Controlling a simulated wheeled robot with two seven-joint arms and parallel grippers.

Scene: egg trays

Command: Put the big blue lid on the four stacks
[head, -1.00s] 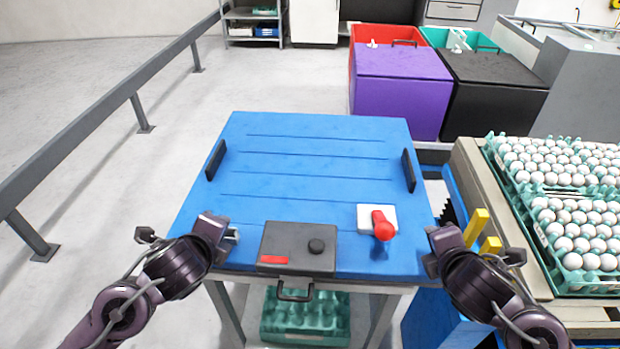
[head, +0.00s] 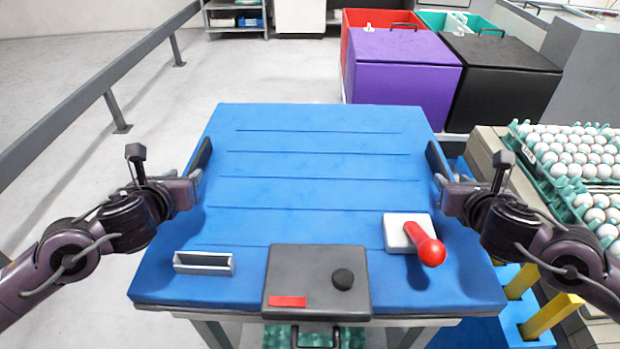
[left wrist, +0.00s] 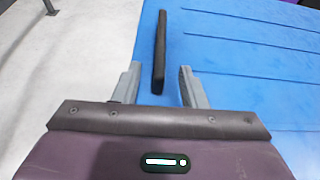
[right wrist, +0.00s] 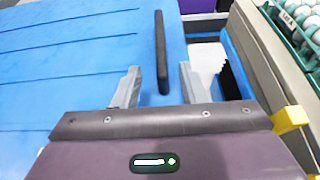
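The big blue lid (head: 310,225) lies flat on a table, with a black upright handle near each side edge. My left gripper (head: 197,182) is at the left handle (head: 203,157). In the left wrist view, the open fingers (left wrist: 161,88) stand on either side of that handle's near end. My right gripper (head: 440,182) is at the right handle (head: 434,160). In the right wrist view, its open fingers (right wrist: 159,88) likewise flank the right handle (right wrist: 161,45). Stacked egg trays (head: 547,172) with white eggs are at the right; the stacks show only partly.
A dark grey box (head: 310,265) with a black knob, a white block (head: 395,232) with a red-knobbed lever and a grey slotted holder (head: 203,271) are at the near edge. Purple (head: 400,70) and black (head: 500,80) bins stand beyond. A grey rail (head: 75,105) runs at left.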

